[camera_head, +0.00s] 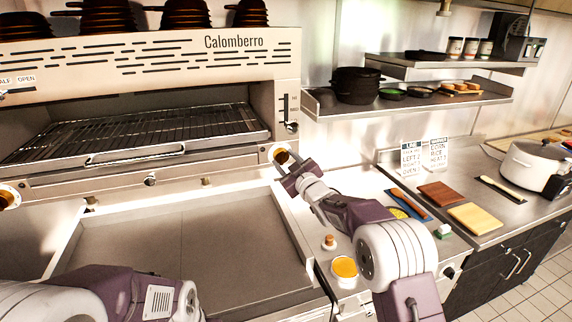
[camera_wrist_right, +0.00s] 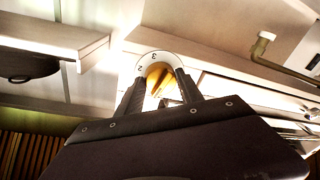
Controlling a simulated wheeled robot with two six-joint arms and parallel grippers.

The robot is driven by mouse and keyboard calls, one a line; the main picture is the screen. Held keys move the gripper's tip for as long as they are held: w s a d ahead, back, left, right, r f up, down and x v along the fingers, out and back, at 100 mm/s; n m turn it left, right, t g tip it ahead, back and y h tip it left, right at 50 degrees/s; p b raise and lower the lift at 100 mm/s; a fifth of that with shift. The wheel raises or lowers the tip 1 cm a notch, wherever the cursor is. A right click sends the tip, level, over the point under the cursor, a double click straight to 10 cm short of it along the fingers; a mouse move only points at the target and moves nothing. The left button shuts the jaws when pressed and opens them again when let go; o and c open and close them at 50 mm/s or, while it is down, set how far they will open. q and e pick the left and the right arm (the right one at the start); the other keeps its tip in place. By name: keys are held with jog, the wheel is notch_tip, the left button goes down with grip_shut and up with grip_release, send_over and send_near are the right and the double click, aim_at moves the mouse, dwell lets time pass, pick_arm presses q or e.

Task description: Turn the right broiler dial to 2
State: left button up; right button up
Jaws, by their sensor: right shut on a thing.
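The broiler (camera_head: 180,75) with the name Calomberro fills the back left in the head view. Its right dial (camera_head: 281,153) is a brass-coloured knob on a white round plate at the right end of the front rail. My right gripper (camera_head: 290,164) reaches the dial from the front right. In the right wrist view my right gripper (camera_wrist_right: 161,92) has its two dark fingers on either side of the brass dial (camera_wrist_right: 157,76), shut on it. Numbers show on the upper rim of the white plate; the pointer's setting is not clear. My left arm shows at the lower left, but its gripper is out of view.
A left dial (camera_head: 8,197) sits at the rail's other end. A flat griddle (camera_head: 190,245) lies below the broiler. A yellow-filled cup (camera_head: 345,268) and a small knobbed item (camera_head: 329,242) stand near my right arm. A shelf (camera_head: 410,100) with pots is at the right.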

jog(key=m+b, duration=0.2)
jog(key=m, duration=0.3)
jog(key=shift+a+t, duration=0.1)
jog(key=shift+t, duration=0.3)
jog(key=m+b, duration=0.1)
jog(key=m, duration=0.1)
jog(key=m+b, duration=0.1)
jog(key=m, duration=0.2)
jog(key=shift+t+h, duration=0.3)
jog(key=m+b, duration=0.1)
jog(key=m, duration=0.2)
jog(key=m+h+b, duration=0.1)
jog(key=m, duration=0.2)
jog(key=shift+s+a+r+t+b, duration=0.1)
jog(key=shift+a+t+b, duration=0.05)
jog(key=shift+t+b, duration=0.2)
jog(key=shift+r+m+b, duration=0.1)
jog(key=shift+m+b, duration=0.25)
jog(key=shift+m, duration=0.75)
jog(key=shift+r, duration=0.1)
